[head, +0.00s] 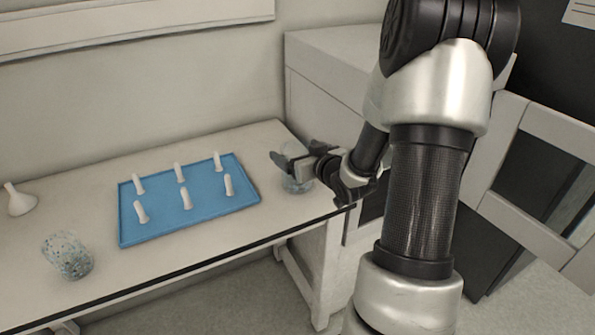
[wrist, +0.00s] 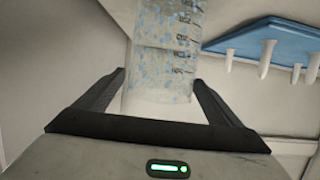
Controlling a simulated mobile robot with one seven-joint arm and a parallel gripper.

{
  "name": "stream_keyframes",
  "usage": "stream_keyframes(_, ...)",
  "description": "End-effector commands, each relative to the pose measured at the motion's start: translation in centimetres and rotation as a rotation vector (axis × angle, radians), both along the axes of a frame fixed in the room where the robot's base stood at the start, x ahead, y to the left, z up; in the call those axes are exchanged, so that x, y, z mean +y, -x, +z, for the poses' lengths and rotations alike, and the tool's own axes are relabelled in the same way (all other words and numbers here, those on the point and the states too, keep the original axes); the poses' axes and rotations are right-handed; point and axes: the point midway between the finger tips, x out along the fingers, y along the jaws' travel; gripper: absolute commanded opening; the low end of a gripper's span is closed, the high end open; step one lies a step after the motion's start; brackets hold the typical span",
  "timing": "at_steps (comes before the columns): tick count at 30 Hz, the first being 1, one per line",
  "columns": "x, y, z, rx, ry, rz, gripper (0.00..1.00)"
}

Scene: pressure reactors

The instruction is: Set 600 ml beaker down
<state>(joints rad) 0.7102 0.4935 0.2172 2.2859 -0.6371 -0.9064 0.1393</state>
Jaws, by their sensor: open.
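A clear glass beaker (head: 297,185) stands upright on the right end of the white table, partly hidden behind my gripper (head: 296,162). In the wrist view the beaker (wrist: 165,45) shows pale blue speckles and dark graduation marks. It lies between the two black fingers of my gripper (wrist: 160,80), which are spread apart, with a visible gap on each side. In the head view the beaker's base appears to rest on the tabletop. The far side of the beaker is hidden.
A blue tray (head: 150,232) with several white upright pegs lies left of the beaker and also shows in the wrist view (wrist: 270,38). A second speckled glass vessel (head: 67,255) and a white funnel (head: 19,201) are farther left. The table's front edge is close to the beaker.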

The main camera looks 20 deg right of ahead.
Motion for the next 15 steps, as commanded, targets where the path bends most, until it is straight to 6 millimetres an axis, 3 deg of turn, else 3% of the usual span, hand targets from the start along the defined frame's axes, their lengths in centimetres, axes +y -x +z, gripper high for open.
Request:
stream_keyframes(7, 0.2, -3.2, -1.5, 0.000, -0.001, 0.002, 0.88)
stream_keyframes(15, 0.2, -3.6, -1.5, 0.000, -0.001, 0.000, 0.88)
